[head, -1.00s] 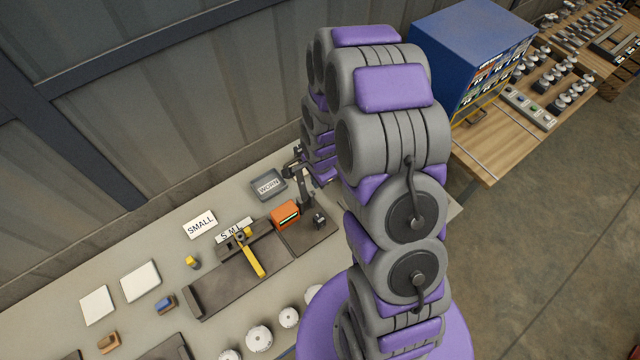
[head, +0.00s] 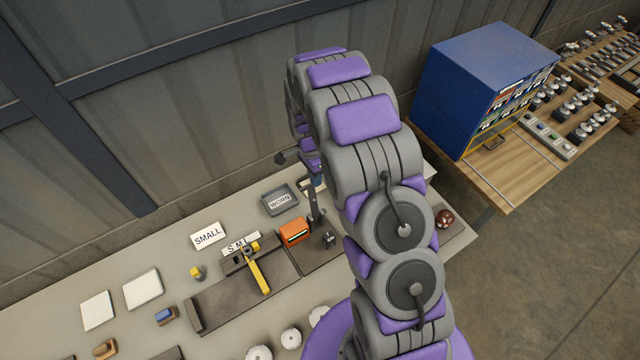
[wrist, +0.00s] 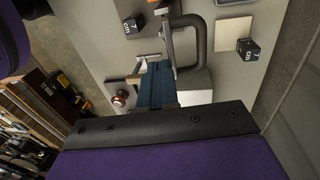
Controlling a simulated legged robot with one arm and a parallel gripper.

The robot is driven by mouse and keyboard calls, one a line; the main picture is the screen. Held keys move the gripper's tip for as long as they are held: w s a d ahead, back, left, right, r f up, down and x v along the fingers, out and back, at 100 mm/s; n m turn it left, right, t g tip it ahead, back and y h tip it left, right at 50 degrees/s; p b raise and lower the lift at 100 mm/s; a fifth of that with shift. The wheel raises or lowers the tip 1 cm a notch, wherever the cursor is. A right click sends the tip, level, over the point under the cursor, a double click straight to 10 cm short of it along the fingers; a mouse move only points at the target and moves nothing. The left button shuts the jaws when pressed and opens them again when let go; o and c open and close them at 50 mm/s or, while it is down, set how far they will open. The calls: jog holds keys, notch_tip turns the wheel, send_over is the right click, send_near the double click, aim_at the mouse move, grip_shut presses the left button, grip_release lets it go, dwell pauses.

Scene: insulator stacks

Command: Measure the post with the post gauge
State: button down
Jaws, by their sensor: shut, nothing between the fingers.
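A yellow-handled tool (head: 259,274) lies across a dark board (head: 225,300) beside an S M L card (head: 241,244); it looks like a gauge, but I cannot tell for certain that it is the post gauge. A glossy red-brown round piece (head: 444,217) stands at the bench's right end and may be the post; a similar piece shows in the wrist view (wrist: 121,97). My gripper (head: 316,215) points down near the orange box, shut and empty. In the wrist view my gripper (wrist: 156,84) is partly hidden by the wrist housing.
An orange box (head: 294,232) and a grey WORN tray (head: 280,202) are near my gripper. A SMALL card (head: 208,235), white pads (head: 141,290) and several white round pieces (head: 291,338) lie on the bench. A blue cabinet (head: 475,88) stands on the neighbouring table.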

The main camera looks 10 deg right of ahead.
jog(key=shift+w+a+f+b, duration=0.15)
jog(key=shift+w+a+b, duration=0.15)
jog(key=shift+w, duration=0.5)
jog(key=shift+w+a+f+b, duration=0.15)
jog(key=shift+w+b, duration=0.1)
jog(key=shift+w, duration=0.5)
jog(key=shift+r, duration=0.15)
